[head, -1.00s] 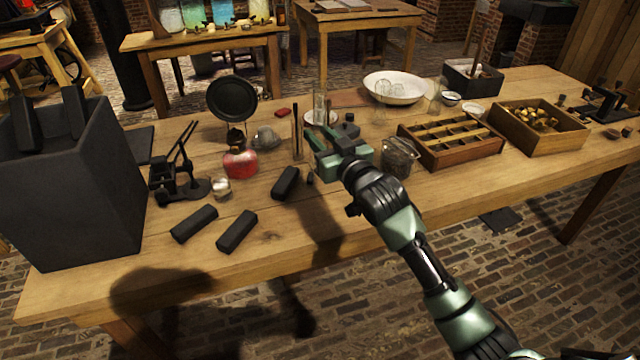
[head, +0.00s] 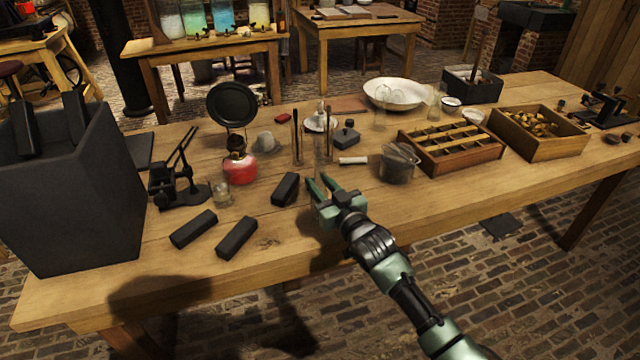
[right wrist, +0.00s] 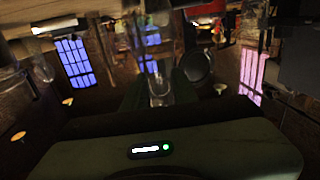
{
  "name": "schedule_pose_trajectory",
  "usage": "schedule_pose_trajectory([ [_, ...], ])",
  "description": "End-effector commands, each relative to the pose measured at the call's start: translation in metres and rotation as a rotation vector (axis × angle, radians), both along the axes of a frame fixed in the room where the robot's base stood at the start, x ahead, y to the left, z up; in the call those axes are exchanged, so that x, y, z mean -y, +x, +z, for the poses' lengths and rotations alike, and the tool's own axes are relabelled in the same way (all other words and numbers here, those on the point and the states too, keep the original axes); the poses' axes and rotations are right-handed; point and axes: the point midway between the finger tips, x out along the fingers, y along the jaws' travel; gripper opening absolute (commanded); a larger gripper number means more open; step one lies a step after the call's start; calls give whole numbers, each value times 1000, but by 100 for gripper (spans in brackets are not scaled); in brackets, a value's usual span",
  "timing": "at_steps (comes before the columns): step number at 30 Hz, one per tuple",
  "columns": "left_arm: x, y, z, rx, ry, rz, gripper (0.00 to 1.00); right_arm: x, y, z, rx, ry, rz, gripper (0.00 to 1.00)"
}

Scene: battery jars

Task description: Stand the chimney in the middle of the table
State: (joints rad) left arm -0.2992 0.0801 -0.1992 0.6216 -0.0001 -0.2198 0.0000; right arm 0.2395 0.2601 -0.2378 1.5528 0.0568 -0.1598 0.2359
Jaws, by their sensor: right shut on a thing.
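The chimney is a clear glass tube (right wrist: 158,88), seen between my fingers in the right wrist view. In the head view it is faint and hard to make out against the wood. My right gripper (head: 327,186) is shut on it above the table's front part, right of a black block. I cannot tell whether the glass touches the table (head: 440,205). A red lamp (head: 240,169) with a dark burner stands to the left. My left gripper is not in view.
Black blocks (head: 237,238) lie at front left, near a small glass (head: 221,192). Thin upright rods (head: 297,138) and a white cylinder (head: 352,160) are behind the gripper. A dark-filled glass jar (head: 398,163) and a divided wooden box (head: 452,147) stand right. The front right is clear.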

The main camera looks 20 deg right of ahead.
Motion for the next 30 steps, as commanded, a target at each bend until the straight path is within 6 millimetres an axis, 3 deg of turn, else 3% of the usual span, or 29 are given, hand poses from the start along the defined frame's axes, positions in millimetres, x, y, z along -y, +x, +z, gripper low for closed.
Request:
schedule_pose_trajectory([
  [3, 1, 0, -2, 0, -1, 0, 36, 0, 0, -2, 1, 0, 0, 0],
  [4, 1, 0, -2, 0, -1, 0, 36, 0, 0, -2, 0, 0, 0, 31],
  [6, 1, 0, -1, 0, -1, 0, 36, 0, 0, -1, 0, 0, 0, 50],
  [19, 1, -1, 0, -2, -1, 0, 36, 1, -6, 0, 0, 0, 0, 50],
  [30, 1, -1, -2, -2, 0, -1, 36, 15, -79, -1, -2, 0, 0, 50],
])
